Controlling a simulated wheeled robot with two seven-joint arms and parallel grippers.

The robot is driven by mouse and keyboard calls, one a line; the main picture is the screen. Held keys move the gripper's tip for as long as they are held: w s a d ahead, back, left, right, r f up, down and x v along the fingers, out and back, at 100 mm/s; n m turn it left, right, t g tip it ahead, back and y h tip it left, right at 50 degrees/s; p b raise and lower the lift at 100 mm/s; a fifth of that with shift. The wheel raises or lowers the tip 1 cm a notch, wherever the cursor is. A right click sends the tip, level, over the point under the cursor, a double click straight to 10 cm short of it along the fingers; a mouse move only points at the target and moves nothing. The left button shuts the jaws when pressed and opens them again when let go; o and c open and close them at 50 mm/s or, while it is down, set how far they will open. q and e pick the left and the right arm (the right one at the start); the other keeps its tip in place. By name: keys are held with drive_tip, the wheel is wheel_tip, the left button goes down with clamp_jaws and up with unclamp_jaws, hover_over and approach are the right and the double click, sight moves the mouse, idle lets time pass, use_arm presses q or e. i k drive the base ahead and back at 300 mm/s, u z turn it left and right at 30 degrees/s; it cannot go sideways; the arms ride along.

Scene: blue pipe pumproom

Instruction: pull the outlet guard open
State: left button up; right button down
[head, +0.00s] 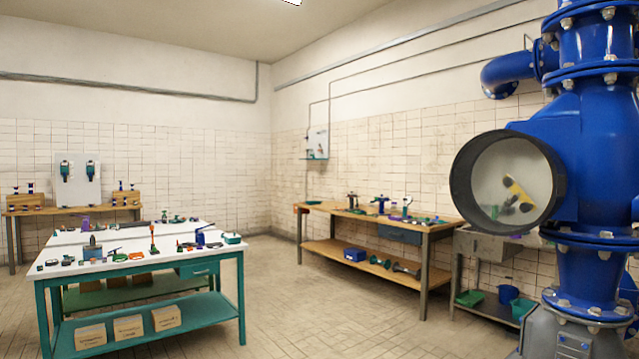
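I cannot pick out the outlet guard for certain. A large blue pipe assembly (590,150) stands at the right. On its side is a round port with a thick dark rim (463,182), facing left. A pale round face (488,170) fills it, with yellow and dark parts (517,195) showing there. A small white panel (318,143) with a ledge is mounted on the right-hand wall; its details are too small to tell. Neither of my grippers is in view.
A white-topped teal table (140,256) with many small tools stands at left. A wooden workbench (440,224) stands along the right wall, with a grey sink unit (484,245) beside it. Another bench (60,211) is at far left. The tiled floor (310,310) between is clear.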

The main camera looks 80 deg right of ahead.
sight(559, 181)
drive_tip(key=i, duration=0.15)
drive_tip(key=z, duration=2.8)
drive_tip(key=i, duration=1.7)
drive_tip(key=u, duration=0.05)
